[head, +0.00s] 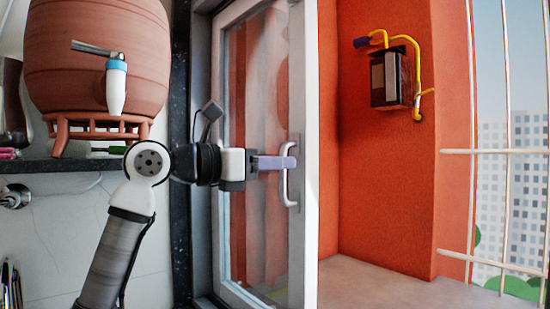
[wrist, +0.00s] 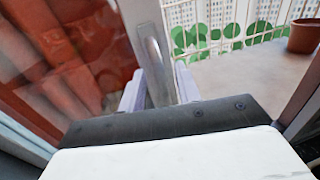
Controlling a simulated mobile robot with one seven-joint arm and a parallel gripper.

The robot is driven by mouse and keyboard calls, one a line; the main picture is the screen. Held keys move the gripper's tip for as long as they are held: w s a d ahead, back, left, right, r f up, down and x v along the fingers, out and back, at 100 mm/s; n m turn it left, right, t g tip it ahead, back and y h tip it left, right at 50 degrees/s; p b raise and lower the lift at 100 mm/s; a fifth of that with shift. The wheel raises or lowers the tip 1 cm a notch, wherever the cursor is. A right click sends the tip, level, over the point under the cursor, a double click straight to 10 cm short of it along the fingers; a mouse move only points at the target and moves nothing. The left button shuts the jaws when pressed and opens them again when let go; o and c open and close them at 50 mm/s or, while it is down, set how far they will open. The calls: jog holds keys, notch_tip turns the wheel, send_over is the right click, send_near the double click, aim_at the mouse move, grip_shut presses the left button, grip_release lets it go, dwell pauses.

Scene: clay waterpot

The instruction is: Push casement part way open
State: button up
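The casement (head: 261,120) is a glazed panel in a pale frame at the middle of the head view. Its upright pale handle (head: 288,190) is on the right stile. My gripper (head: 288,162) reaches from the left across the glass to the handle. In the wrist view, the lavender fingers (wrist: 160,90) lie on either side of the handle (wrist: 155,65), close against it. The glass (wrist: 65,75) fills the left of that view. Open air and a balcony floor show to the right of the handle. I cannot tell the casement's exact angle.
A clay waterpot (head: 100,50) with a tap stands on a dark shelf (head: 60,165) close to my arm. Beyond the window are a red wall (head: 380,150), a dark box (head: 391,76) with a yellow pipe, and white bars (head: 495,152). A potted plant's pot (wrist: 303,36) stands outside.

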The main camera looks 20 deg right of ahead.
jog(key=shift+d, duration=0.2)
grip_shut()
dwell(0.3)
jog(key=w+d+t+p, duration=0.1)
jog(key=w+d+p, duration=0.1)
jog(key=d, duration=0.9)
jog(key=w+d+n+p, duration=0.1)
jog(key=w+d+p, duration=0.1)
jog(key=d, duration=0.8)
jog(key=shift+w+d+t, duration=0.35)
jog(key=shift+w+t, duration=0.05)
jog(key=shift+w, duration=0.3)
grip_release()
jog(key=shift+s+d, duration=0.1)
jog(key=shift+d, duration=0.05)
